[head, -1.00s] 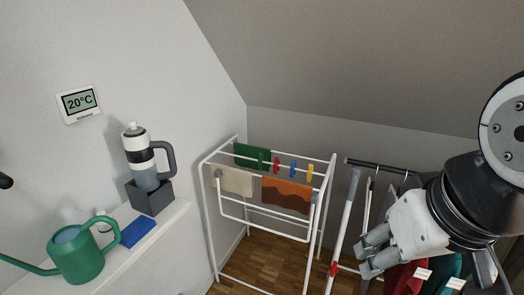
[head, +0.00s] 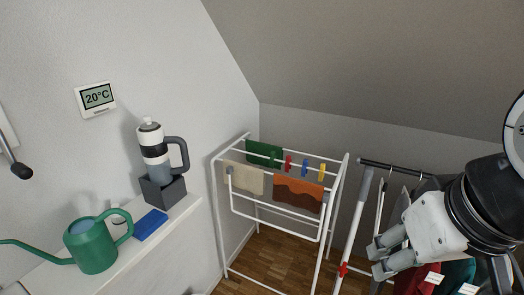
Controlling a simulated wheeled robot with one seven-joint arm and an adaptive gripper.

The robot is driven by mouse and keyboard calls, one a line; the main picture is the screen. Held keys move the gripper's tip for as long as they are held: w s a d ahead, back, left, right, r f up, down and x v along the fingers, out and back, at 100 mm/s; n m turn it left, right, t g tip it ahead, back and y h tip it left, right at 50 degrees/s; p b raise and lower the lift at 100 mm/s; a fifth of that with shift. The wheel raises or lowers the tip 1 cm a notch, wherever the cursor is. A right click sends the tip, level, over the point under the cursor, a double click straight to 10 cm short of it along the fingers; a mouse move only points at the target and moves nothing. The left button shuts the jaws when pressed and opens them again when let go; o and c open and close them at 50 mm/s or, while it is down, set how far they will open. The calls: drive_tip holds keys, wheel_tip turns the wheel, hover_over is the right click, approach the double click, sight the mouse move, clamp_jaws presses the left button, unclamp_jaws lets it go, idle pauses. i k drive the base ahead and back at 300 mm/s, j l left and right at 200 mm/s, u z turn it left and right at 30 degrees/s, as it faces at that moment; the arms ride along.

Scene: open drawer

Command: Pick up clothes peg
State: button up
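Several small clothes pegs hang on the bars of the white drying rack (head: 332,205): a red peg (head: 288,162), a blue peg (head: 304,168) and a yellow peg (head: 321,172). A green peg (head: 271,160) seems to sit beside the green cloth (head: 257,150), but it is hard to make out. My gripper (head: 377,261) is at the lower right, to the right of the rack and nearer to me, well apart from the pegs. Its two grey fingers are apart, with nothing seen between them.
A brown cloth (head: 298,191) and a beige cloth (head: 247,179) hang on the rack. A clothes rail (head: 385,166) with garments stands behind my gripper. A shelf (head: 130,252) at left holds a watering can (head: 93,247), a blue block (head: 150,224) and a bottle (head: 154,160). The ceiling slopes overhead.

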sight(322, 168)
drive_tip(key=i+z, duration=0.2)
drive_tip(key=i, duration=0.25)
drive_tip(key=i+j+z, duration=0.2)
drive_tip(key=i, duration=0.25)
drive_tip(key=i+j+z, duration=0.2)
drive_tip(key=i, duration=0.25)
drive_tip(key=i+l, duration=0.05)
drive_tip(key=l, duration=0.05)
